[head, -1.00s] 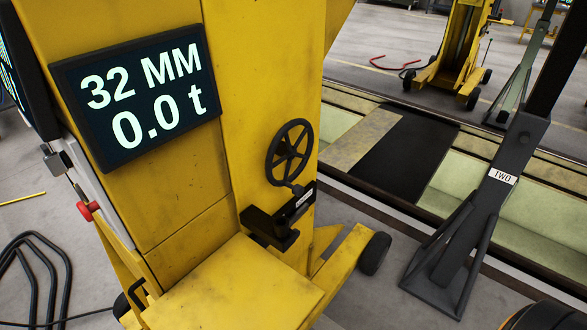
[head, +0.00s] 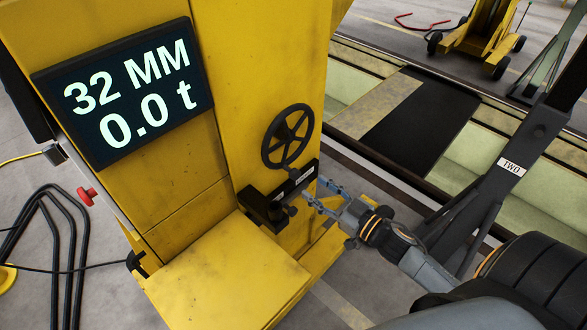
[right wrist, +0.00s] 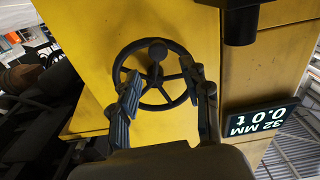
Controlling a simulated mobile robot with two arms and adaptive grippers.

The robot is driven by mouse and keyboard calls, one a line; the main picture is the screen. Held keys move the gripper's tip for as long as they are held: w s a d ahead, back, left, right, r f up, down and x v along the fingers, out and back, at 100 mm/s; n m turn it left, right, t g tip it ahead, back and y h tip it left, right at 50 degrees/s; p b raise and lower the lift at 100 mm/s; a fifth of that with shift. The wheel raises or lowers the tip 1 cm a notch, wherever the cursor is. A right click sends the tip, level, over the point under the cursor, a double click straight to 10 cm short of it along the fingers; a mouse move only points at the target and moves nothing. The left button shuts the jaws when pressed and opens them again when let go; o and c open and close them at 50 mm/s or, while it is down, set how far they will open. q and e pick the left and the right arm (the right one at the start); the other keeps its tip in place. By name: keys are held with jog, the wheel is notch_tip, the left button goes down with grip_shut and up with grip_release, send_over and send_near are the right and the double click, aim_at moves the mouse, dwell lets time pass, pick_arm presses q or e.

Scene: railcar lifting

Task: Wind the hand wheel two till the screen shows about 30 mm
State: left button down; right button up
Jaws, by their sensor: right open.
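The black spoked hand wheel (head: 286,137) sits on the front of the yellow jack column. Its handle knob (right wrist: 158,51) shows in the right wrist view. The screen (head: 125,94) on the column reads 32 MM and 0.0 t; it shows upside down in the right wrist view (right wrist: 262,117). My right gripper (head: 319,191) is open and empty, just below and right of the wheel in the head view. In the right wrist view its fingers (right wrist: 160,84) overlap the wheel's two sides; I cannot tell whether they touch it. My left gripper is not in view.
A black bracket (head: 266,209) with a small label sticks out below the wheel, close to my right gripper. A yellow box top (head: 225,272) lies below that. A red knob (head: 86,196) is on the column's left side.

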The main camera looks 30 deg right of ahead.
aim_at(298, 176)
jog(key=p+x, duration=0.1)
jog(key=x, duration=0.8)
grip_shut()
